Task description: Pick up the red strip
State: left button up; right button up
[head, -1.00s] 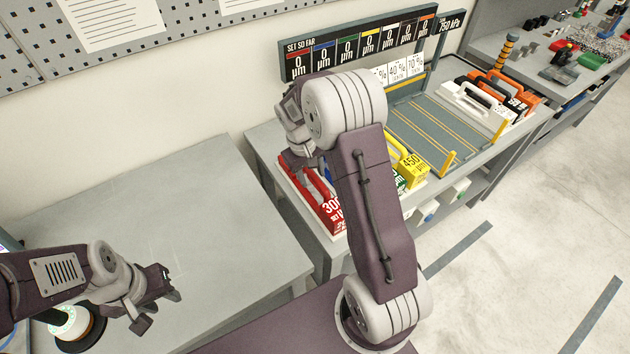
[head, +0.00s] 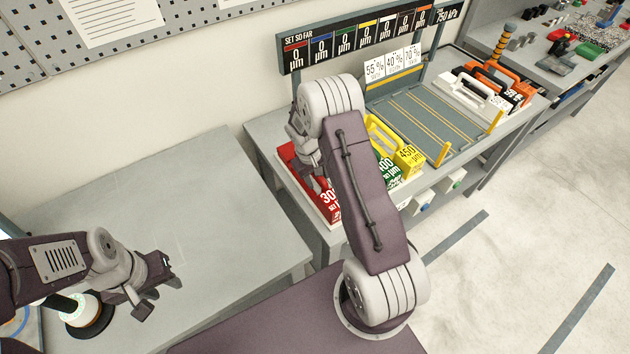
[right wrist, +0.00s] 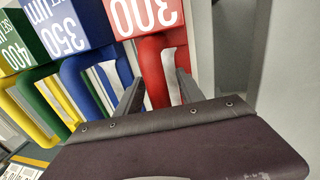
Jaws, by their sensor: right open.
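Blue (right wrist: 90,75), green (head: 388,170) and yellow (head: 408,155) handled blocks stand in a row beside the red one. A tray with yellow posts (head: 430,120) and white and orange pieces lie further right. The near table (head: 170,200) is mostly clear.

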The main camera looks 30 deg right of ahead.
grip_shut()
jog(key=shift+r, duration=0.1)
dwell(1.2)
